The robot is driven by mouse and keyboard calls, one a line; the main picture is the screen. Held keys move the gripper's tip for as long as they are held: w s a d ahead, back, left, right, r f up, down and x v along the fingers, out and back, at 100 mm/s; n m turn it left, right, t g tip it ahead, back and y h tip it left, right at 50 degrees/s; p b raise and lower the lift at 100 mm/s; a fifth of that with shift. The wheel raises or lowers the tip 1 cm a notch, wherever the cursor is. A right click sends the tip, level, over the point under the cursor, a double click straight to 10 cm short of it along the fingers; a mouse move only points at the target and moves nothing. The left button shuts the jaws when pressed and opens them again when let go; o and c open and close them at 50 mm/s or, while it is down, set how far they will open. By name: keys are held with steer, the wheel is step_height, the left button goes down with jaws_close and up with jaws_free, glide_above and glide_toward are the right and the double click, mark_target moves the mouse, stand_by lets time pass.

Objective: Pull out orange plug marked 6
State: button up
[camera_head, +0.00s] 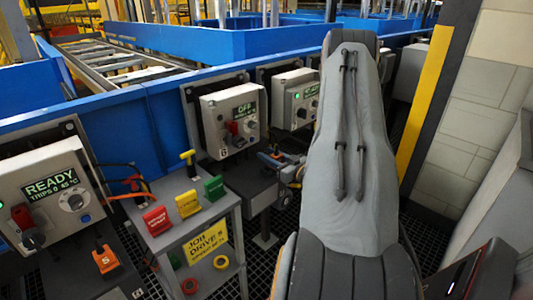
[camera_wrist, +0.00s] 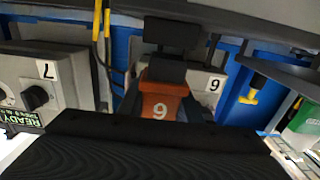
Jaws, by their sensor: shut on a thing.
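In the wrist view, which looks upside down, an orange plug (camera_wrist: 159,104) with a white 6 that reads like a 9 stands in the middle. My gripper (camera_wrist: 161,90) is shut on it. A black part (camera_wrist: 165,70) adjoins the plug's far end; I cannot tell whether the plug is still seated. A white label marked 6 (camera_wrist: 214,84) is beside it. In the head view my gripper (camera_head: 284,164) shows small and partly hidden, below the grey box with the OFF display (camera_head: 231,118). The plug is not clearly visible there.
Another orange plug (camera_head: 105,260) sits at lower left under the READY box (camera_head: 45,195). A grey stand (camera_head: 190,232) holds red, yellow and green blocks and a yellow T-handle (camera_head: 188,158). A blue conveyor side (camera_head: 150,115) runs behind. My arm covers the middle right.

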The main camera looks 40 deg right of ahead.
mark_target(280, 161)
steer(key=shift+s+d+p, duration=0.15)
steer(key=shift+s+p, duration=0.5)
steer(key=shift+s, duration=1)
steer(key=shift+s+d+p, duration=0.1)
steer(key=shift+s+p, duration=0.5)
steer(key=shift+s, duration=1.05)
